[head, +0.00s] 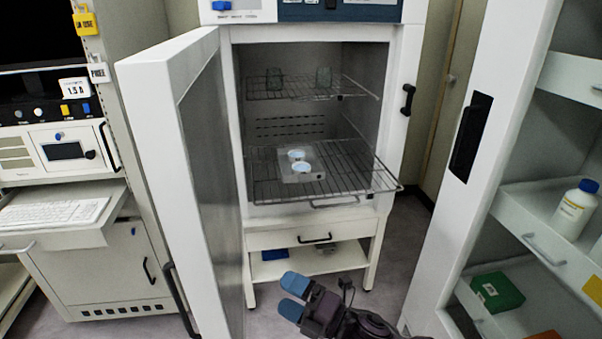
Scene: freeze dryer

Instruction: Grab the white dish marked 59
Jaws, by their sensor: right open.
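Two small round dishes with pale blue contents sit on a grey tray (314,174) on the pulled-out lower wire rack of the freeze dryer. One dish (296,154) is farther back and the other dish (302,168) is nearer the front. No number can be read on either, so I cannot tell which is marked 59. My right gripper (293,297), with blue fingertips, is in front of and below the rack, well apart from the dishes. It is open and empty. My left gripper is not in view.
The freeze dryer door (150,120) stands open on the left. The upper rack (300,91) holds two small glass vessels. An open white cabinet with a bottle (575,208) and a green box (497,292) stands at right. A keyboard (52,212) lies at left.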

